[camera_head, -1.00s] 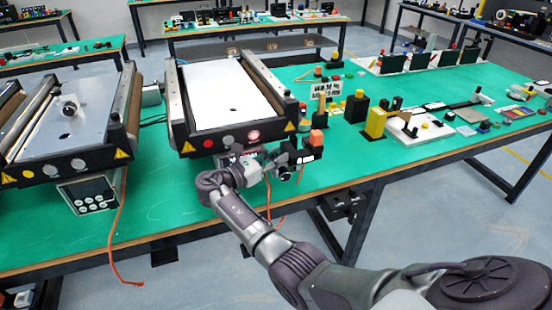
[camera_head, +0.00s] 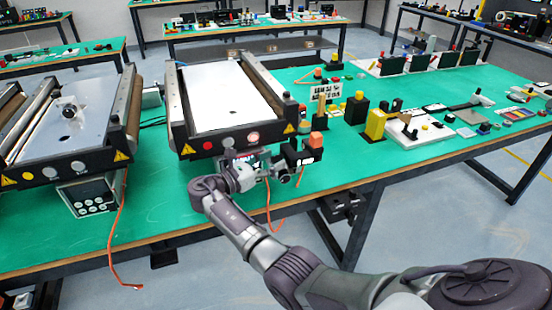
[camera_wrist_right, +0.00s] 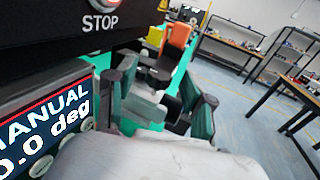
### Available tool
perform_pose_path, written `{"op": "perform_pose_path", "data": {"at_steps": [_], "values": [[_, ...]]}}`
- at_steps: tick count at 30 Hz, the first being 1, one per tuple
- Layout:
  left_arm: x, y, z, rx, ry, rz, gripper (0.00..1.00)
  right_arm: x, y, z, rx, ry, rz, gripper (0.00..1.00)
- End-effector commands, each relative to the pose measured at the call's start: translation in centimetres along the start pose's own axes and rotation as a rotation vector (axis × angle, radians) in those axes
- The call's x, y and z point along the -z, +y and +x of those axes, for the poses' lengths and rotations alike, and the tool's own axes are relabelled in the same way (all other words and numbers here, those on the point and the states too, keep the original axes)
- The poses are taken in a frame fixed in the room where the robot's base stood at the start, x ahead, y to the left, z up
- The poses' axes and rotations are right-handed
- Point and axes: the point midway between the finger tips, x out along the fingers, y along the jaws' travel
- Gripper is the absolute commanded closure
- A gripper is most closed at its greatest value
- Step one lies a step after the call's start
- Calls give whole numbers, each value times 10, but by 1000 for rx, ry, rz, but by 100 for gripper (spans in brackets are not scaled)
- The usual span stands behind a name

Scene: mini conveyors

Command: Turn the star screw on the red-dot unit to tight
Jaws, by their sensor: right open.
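The red-dot unit (camera_head: 245,105) is the middle conveyor, with a white belt and a red dot (camera_head: 208,145) on its black front panel. A dark round knob (camera_head: 284,177), which looks like the star screw, shows below the panel's right corner. My right gripper (camera_head: 268,172) is open just left of this knob, in front of the unit. In the right wrist view my gripper's dark teal fingers (camera_wrist_right: 160,98) are spread, with grey and black parts beyond them. I cannot tell whether they touch the screw. My left gripper is not in view.
A display (camera_wrist_right: 45,118) reading MANUAL and 0.0 deg is close at left in the wrist view, under the panel marked STOP (camera_wrist_right: 100,22). Another conveyor (camera_head: 65,120) is at left. Green table (camera_head: 180,205) is clear in front.

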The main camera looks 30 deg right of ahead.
Motion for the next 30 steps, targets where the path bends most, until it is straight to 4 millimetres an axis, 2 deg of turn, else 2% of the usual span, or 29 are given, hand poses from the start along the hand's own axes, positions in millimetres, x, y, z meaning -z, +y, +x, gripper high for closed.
{"op": "perform_pose_path", "data": {"at_steps": [6, 13, 19, 30], "values": [[1, 0, 0, 0, 1, 1, 38, 0, 1, -50, -4, 2, 0, 47], [1, 0, 0, 0, 1, 1, 38, 0, 1, -88, -2, 1, 0, 47], [2, 0, 0, 0, 1, 1, 38, -1, 0, -99, 0, 0, 1, 47], [2, 0, 0, 0, 1, 1, 38, 0, 0, -99, 0, 0, 1, 47]]}}
